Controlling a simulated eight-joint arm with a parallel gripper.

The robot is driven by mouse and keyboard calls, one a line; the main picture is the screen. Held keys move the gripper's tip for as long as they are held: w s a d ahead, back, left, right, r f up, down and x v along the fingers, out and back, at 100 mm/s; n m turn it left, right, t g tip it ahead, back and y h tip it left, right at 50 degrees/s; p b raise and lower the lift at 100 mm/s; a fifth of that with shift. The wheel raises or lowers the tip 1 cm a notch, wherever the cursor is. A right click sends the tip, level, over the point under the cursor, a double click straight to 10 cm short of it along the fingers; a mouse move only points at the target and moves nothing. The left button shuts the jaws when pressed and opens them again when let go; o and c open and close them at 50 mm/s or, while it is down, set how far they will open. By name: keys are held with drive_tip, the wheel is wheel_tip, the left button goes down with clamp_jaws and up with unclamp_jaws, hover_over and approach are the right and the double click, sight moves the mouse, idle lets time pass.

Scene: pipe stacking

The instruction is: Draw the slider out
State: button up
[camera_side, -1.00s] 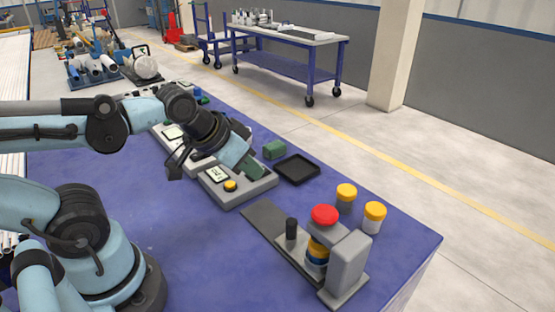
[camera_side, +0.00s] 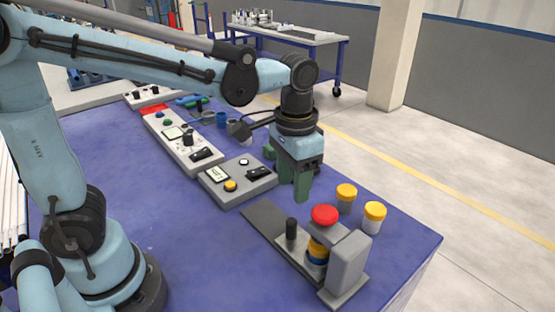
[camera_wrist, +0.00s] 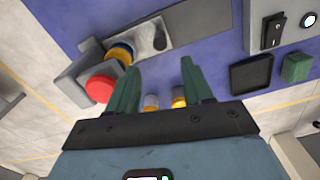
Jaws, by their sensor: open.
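The slider is a light grey plate (camera_side: 287,243) with an upright black knob (camera_side: 292,228), lying on a dark grey track (camera_side: 258,220). A yellow-and-blue jar (camera_side: 316,256) stands at its inner end, under a red button (camera_side: 324,214) on a grey housing (camera_side: 347,262). In the wrist view the knob (camera_wrist: 159,43) and jar (camera_wrist: 122,52) show beyond the left fingertip. My gripper (camera_side: 303,194) points down, open and empty, above the table behind the track, apart from the knob. It also shows in the wrist view (camera_wrist: 160,65).
Two yellow-lidded jars (camera_side: 346,192) (camera_side: 374,212) stand right of my gripper. A control box (camera_side: 237,182) is to its left. A black tray (camera_wrist: 251,75) and a green block (camera_wrist: 296,68) lie nearby. The blue table's (camera_side: 190,240) front left is clear.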

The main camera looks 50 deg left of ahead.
sight(292, 220)
wheel_tip(292, 220, down, 12)
drive_tip(key=shift+r, duration=0.1)
idle(0.5)
clamp_jaws()
idle(0.4)
